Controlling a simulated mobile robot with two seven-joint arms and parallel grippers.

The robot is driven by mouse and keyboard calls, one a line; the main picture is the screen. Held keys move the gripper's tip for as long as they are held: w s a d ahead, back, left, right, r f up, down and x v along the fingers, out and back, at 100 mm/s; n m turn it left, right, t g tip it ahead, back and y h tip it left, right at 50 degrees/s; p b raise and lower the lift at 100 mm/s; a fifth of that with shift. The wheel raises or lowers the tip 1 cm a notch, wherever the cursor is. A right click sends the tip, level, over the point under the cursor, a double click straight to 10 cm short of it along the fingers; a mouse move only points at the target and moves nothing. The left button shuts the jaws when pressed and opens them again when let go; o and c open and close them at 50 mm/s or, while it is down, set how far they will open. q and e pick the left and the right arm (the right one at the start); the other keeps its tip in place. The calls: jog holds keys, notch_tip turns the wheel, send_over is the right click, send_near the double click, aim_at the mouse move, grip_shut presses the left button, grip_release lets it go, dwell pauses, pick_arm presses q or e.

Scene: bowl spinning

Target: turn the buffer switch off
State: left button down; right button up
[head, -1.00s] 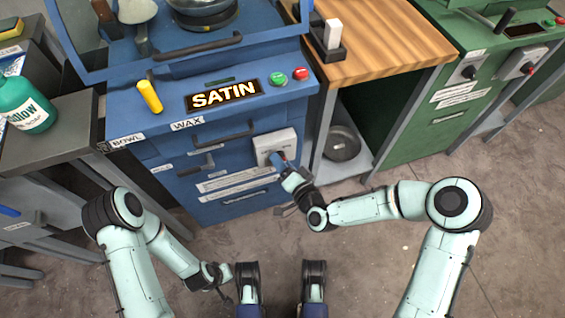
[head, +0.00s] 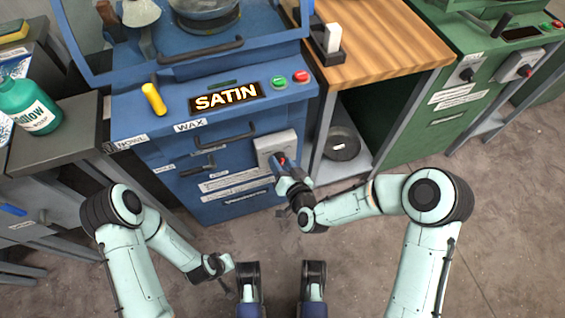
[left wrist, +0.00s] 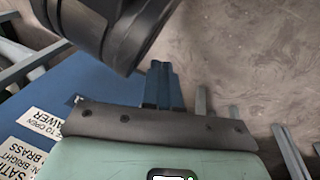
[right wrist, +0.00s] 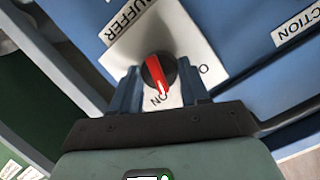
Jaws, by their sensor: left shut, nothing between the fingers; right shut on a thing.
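The buffer switch is a red-and-black knob (right wrist: 158,73) on a light plate (head: 276,146) on the front of the blue cabinet. In the right wrist view the plate reads BUFFER, and the red pointer is toward the ON mark; the other mark is partly cut off by a finger. My right gripper (head: 283,168) is at the switch, its blue fingers on both sides of the knob, shut on it. My left gripper (head: 229,262) hangs low, away from the cabinet; its fingers (left wrist: 160,85) are together and empty.
The blue cabinet carries a lit SATIN sign (head: 226,96), green and red buttons (head: 290,79) and a yellow lever (head: 154,99). A wooden bench (head: 380,45) and a green machine (head: 430,125) stand to the right. A green bottle (head: 32,106) is on the left table.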

pick_arm(q)
jog(key=shift+t, duration=0.5)
jog(key=shift+w+d+r+p, duration=0.2)
jog(key=shift+w+r+p, duration=0.3)
jog(key=shift+w+r, duration=0.3)
jog(key=shift+w+d+r+p, duration=0.2)
jog(key=shift+w+r+p, duration=0.35)
jog(key=shift+r, duration=0.4)
pick_arm(e)
jog(key=shift+s+a+f+n+t+h, duration=0.1)
jog(key=shift+n+t+h, duration=0.25)
jog(key=shift+n+h, duration=0.85)
jog(key=shift+w+a+r+n+t+h, duration=0.1)
jog(key=shift+n+t+h, duration=0.25)
jog(key=shift+n, duration=1.65)
jog(key=shift+s+a+f+n+t+h, duration=0.1)
jog(key=shift+n+t+h, duration=0.45)
jog(key=shift+n, duration=1.05)
jog(key=o, duration=1)
jog(key=shift+o, duration=0.2)
